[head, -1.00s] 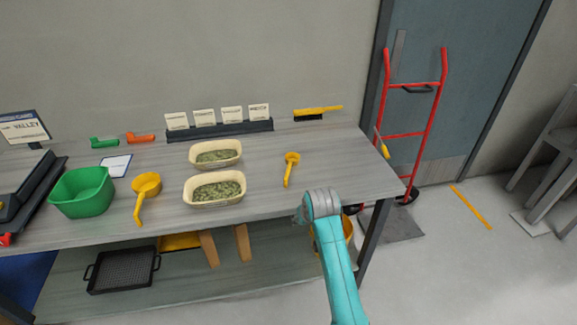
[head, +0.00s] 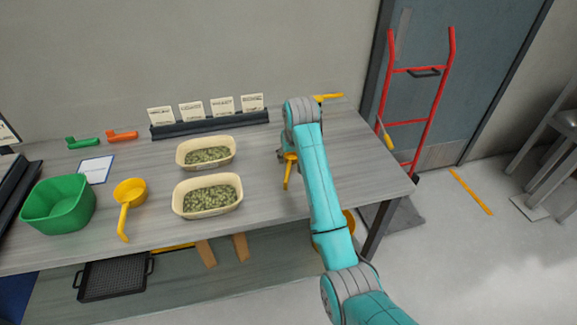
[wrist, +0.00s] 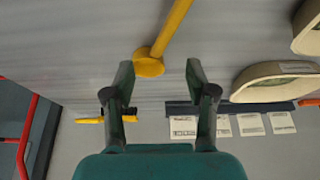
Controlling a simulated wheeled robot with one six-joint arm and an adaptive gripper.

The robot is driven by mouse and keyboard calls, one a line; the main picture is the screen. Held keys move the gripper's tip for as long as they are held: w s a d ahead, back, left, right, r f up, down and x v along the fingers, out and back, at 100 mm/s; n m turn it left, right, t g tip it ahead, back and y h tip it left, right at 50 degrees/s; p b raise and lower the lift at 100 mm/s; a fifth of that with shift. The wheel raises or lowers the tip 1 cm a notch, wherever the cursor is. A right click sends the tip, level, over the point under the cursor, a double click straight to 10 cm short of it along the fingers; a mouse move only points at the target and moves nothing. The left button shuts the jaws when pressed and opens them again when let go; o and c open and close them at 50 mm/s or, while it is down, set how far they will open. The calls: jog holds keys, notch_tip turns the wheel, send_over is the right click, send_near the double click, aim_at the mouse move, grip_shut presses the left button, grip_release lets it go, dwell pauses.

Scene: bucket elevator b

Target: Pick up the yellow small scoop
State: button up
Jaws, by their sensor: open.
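The small yellow scoop (head: 289,172) lies on the table to the right of the two cream tubs, its handle toward the front edge. My gripper (head: 284,153) is over its bowl end, and my arm hides part of it in the head view. In the wrist view the scoop (wrist: 150,64) shows its round bowl just beyond the fingertips, between them in line, with the handle running up and right. My gripper (wrist: 160,75) is open and empty there. A larger yellow scoop (head: 129,192) lies left of the tubs.
Cream tubs of green pellets (head: 207,196) (head: 206,153) stand left of my gripper. A green bin (head: 60,205) is at the far left. A card rack (head: 210,124) and yellow brush (head: 328,97) are at the back. A red hand truck (head: 418,100) stands right of the table.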

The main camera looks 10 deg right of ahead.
aim_at(289, 163)
jog(key=shift+x, duration=3.5)
jog(key=shift+w, duration=0.15)
grip_shut()
